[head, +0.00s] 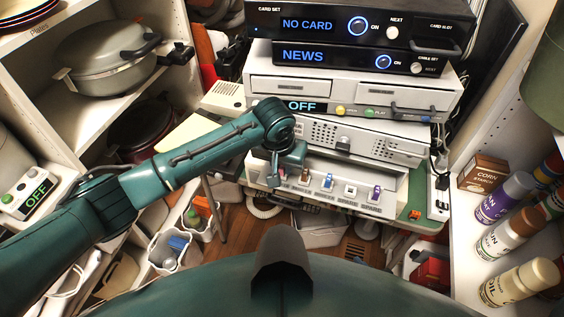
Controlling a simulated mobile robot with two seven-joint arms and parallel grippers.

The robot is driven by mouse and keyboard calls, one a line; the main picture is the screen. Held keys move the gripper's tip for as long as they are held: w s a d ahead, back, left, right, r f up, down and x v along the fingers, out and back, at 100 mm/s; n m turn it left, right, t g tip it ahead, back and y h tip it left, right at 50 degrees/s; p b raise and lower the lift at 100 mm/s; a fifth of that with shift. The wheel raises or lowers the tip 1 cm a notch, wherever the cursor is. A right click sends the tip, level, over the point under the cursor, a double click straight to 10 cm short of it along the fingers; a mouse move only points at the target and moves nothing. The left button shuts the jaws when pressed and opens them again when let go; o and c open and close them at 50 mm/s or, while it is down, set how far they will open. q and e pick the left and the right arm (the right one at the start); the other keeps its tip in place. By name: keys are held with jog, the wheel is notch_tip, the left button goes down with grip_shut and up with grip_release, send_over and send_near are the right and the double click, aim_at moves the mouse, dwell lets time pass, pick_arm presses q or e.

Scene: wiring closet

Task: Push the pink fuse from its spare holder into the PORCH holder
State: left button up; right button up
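A white fuse panel (318,193) sits low on the unit in the centre, with a row of small holders along its front. A reddish-brown piece (305,175), a blue fuse (328,183), a white piece (350,190) and a purple fuse (375,193) stand in the row. SPARE labels show below the right-hand ones. I cannot make out a pink fuse or the PORCH label. My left gripper (283,178) points down at the left end of the row and covers part of it. Its fingers are too small to read, and contact is unclear. My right gripper is out of view.
Stacked devices with lit displays (304,56) rise above the panel. A green board (412,212) lies to its right. Shelves with pots (105,55) stand left, bottles (505,195) right. Baskets (175,250) stand on the floor.

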pick_arm(q)
jog(key=o, duration=0.3)
jog(key=shift+o, duration=0.2)
jog(key=shift+v, duration=2.55)
